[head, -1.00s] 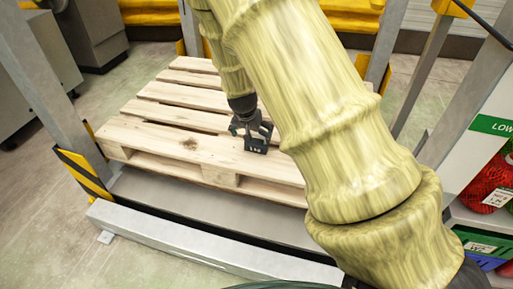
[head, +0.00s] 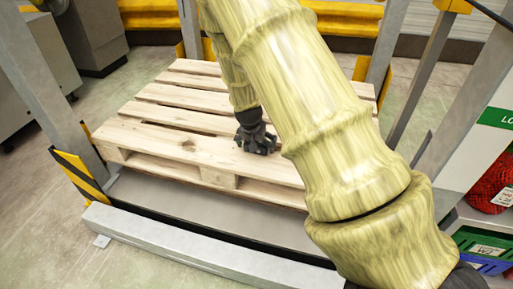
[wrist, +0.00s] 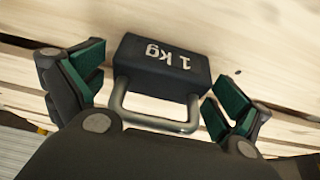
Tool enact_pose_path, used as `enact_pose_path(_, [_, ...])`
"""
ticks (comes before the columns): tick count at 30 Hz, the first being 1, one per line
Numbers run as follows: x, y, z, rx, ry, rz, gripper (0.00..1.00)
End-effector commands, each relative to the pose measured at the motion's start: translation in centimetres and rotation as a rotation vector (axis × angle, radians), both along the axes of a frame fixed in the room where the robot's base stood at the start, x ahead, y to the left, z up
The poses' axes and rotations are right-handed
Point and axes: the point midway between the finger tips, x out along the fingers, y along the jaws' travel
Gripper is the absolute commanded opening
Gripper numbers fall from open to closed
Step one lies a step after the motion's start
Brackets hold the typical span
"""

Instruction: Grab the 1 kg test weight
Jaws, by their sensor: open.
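The 1 kg test weight is a dark block (wrist: 163,66) with "1 kg" in white and a grey metal loop handle (wrist: 155,122). In the wrist view it sits on the wooden pallet (head: 150,137), its handle towards my gripper. My gripper (wrist: 156,88) is open, its green-padded fingers on either side of the weight and handle, with gaps showing. In the head view my gripper (head: 257,146) is low over the pallet boards. The weight cannot be made out there, hidden by the gripper.
The pallet lies on a grey metal platform (head: 170,208) with a raised front rail (head: 200,246). Upright posts stand around it, one with a yellow-black striped guard (head: 82,174). At the right is a shelf with red net bags (head: 490,186) and crates.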

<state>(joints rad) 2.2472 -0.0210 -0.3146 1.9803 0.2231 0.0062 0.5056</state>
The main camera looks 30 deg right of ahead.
Motion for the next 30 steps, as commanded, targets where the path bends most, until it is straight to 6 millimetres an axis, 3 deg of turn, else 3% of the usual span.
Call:
enact_pose_path(1, [0.0, 0.0, 0.0, 0.000, 0.000, 0.000, 0.95])
enact_pose_path(12, [0.0, 0.0, 0.0, 0.000, 0.000, 0.000, 0.27])
enact_pose_path(14, [0.1, 0.0, 0.1, -0.001, -0.002, 0.000, 0.19])
enact_pose_path(23, [0.1, 0.0, 0.4, 0.000, -0.001, 0.000, 0.19])
enact_pose_path(30, [0.1, 0.0, 2.5, 0.000, -0.003, 0.000, 0.19])
